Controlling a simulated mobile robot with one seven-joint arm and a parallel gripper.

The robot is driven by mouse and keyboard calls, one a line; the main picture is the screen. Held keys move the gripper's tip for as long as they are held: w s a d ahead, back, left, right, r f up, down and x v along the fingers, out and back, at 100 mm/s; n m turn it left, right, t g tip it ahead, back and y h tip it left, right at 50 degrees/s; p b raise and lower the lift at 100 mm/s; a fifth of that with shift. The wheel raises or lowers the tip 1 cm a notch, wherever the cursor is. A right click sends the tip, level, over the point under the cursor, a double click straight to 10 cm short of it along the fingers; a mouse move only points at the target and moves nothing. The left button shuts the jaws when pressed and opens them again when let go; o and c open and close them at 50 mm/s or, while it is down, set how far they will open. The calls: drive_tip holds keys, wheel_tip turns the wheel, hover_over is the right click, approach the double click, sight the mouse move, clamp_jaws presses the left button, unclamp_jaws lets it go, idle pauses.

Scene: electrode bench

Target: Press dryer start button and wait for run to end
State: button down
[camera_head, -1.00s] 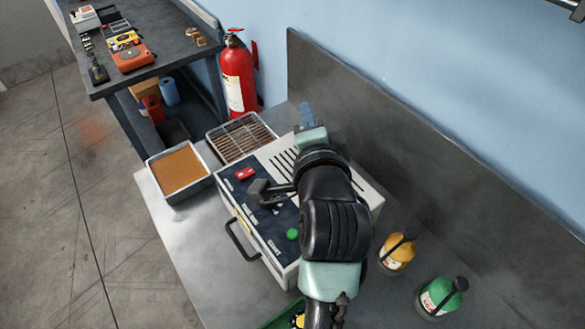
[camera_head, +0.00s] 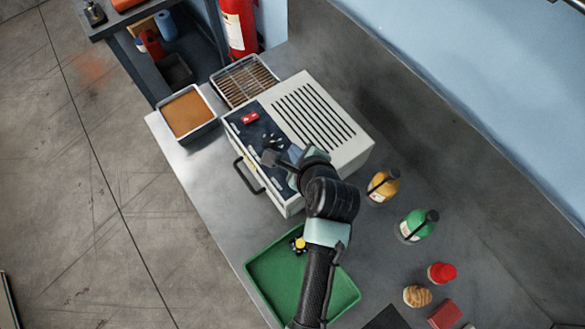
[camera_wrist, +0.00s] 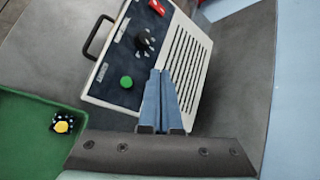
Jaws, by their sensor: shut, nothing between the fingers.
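The dryer (camera_head: 345,140) is a white box with a slotted top, a dark blue control panel and a black front handle. It also shows in the wrist view (camera_wrist: 190,60). Its round green button (camera_wrist: 127,82) is clear in the wrist view, with a black knob (camera_wrist: 147,40) and a red switch (camera_wrist: 157,7) beyond it. My gripper (camera_wrist: 161,72) is shut and empty. Its blue fingertips appear just right of the green button, over the dryer; I cannot tell their height above it. In the head view my arm hides the button. I cannot tell whether the dryer is running.
A green tray (camera_head: 265,275) with a black and yellow item lies in front of the dryer. A yellow bottle (camera_head: 383,186) and a green bottle (camera_head: 417,225) stand to the right. A brown-filled tray (camera_head: 187,112) and a wire rack tray (camera_head: 245,82) sit behind.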

wheel_tip(320, 180, down, 7)
drive_tip(key=b, duration=0.6)
drive_tip(key=shift+r, duration=0.2)
drive_tip(key=shift+f+b, duration=0.6)
drive_tip(key=shift+f, duration=0.4)
drive_tip(key=shift+f, duration=0.1)
idle(0.7)
drive_tip(key=shift+f, duration=0.35)
drive_tip(key=shift+f, duration=0.45)
idle(0.8)
drive_tip(key=shift+r+p, duration=0.9)
drive_tip(key=shift+p, duration=0.05)
